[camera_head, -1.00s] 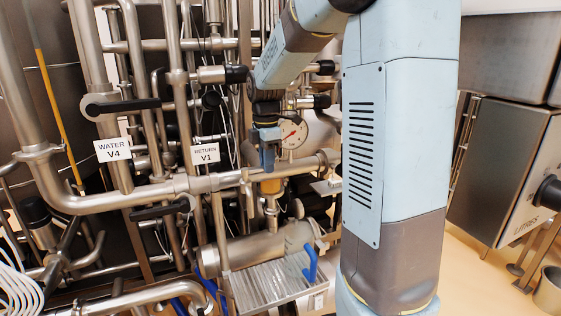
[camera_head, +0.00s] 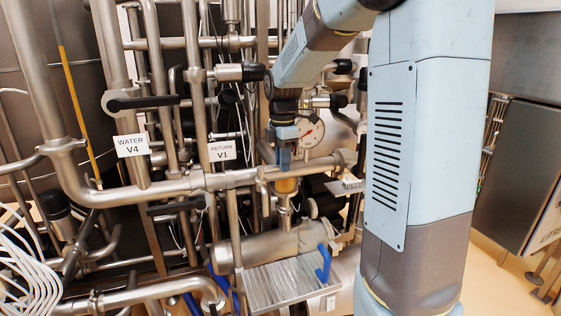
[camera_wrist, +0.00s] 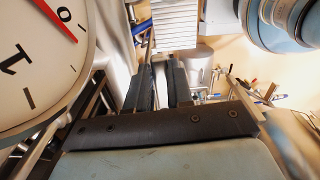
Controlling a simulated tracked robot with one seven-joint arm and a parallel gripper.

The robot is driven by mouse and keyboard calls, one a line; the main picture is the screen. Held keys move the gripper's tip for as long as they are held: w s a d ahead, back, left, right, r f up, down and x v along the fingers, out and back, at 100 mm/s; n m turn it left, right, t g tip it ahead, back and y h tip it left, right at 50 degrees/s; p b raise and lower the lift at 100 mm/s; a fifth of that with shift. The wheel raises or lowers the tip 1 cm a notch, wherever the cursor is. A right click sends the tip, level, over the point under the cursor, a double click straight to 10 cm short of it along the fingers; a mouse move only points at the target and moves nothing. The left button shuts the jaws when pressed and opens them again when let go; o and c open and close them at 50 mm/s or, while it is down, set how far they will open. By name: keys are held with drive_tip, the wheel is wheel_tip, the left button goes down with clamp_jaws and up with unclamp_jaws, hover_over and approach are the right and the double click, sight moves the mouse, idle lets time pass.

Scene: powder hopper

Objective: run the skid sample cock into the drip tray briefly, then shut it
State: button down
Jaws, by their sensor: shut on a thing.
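In the head view my gripper (camera_head: 284,160) points down at the pipework, in front of the gauge. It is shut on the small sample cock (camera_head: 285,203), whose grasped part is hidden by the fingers. An amber section shows just under the fingertips, with a metal outlet below it. The ribbed metal drip tray (camera_head: 280,283) lies below the cock. In the wrist view my gripper's dark fingers (camera_wrist: 157,85) stand close together with a narrow gap, and the ribbed tray (camera_wrist: 175,25) shows beyond them. I cannot make out any liquid or the cock's setting.
A round gauge (camera_head: 311,132) is close beside my gripper and fills the wrist view's left side. Pipes and black-handled valves labelled WATER V4 (camera_head: 131,146) and RETURN V1 (camera_head: 222,150) crowd the left. A blue handle (camera_head: 323,263) rises at the tray's right.

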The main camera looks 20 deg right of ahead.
drive_tip(key=shift+w+r, duration=0.2)
drive_tip(key=shift+w, duration=0.1)
drive_tip(key=c, duration=1)
unclamp_jaws()
drive_tip(key=shift+w+f, duration=0.1)
drive_tip(key=shift+f, duration=0.05)
drive_tip(key=shift+c, duration=0.2)
wheel_tip(320, 180, up, 14)
drive_tip(key=shift+f, duration=0.15)
